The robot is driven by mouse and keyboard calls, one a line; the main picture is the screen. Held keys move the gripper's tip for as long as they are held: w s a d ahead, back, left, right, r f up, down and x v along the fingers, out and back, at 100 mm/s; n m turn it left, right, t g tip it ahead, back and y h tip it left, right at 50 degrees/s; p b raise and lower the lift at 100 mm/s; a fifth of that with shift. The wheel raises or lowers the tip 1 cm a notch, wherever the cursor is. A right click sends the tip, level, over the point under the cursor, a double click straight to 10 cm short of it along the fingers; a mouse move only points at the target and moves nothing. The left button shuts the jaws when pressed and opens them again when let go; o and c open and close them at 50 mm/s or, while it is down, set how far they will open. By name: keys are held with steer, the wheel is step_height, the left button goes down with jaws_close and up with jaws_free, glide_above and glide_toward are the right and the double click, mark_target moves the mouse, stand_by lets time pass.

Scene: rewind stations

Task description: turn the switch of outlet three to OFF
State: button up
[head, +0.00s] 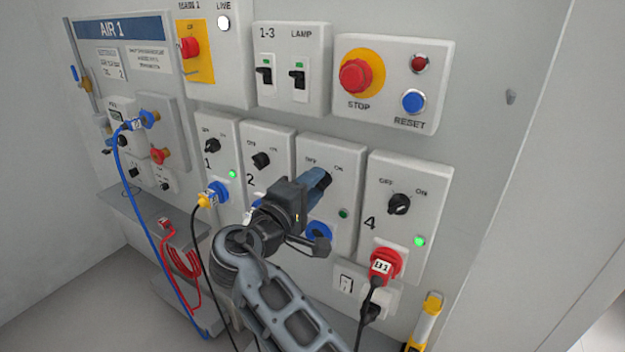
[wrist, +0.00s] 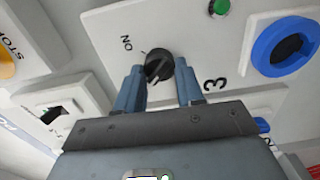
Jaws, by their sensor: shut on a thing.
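Outlet three's panel (head: 345,155) is white, with OFF and ON marks at its top and a blue socket (head: 320,231) low down. Its black rotary switch (wrist: 158,66) shows in the wrist view between the two blue fingers of my gripper (wrist: 160,84), which is shut on it. In the head view my gripper (head: 318,178) hides the switch. The ON mark and the number 3 show in the wrist view; OFF is hidden there. I cannot tell exactly where the switch points. Outlet three's green lamp (head: 344,213) looks dark.
Outlet four (head: 410,180) is to the right, with a red plug (head: 384,264) and a lit lamp. Outlets two (head: 270,140) and one (head: 215,128) are to the left. Above are the STOP button (head: 356,75) and the breaker box (head: 325,90). A blue cable hangs at left.

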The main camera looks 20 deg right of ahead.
stand_by(0.4)
steer(key=o, duration=1)
steer(key=shift+o, duration=0.2)
steer(key=b+v, duration=0.2)
steer(key=v, duration=0.5)
steer(key=shift+s+a, duration=0.2)
steer(key=shift+a, duration=0.15)
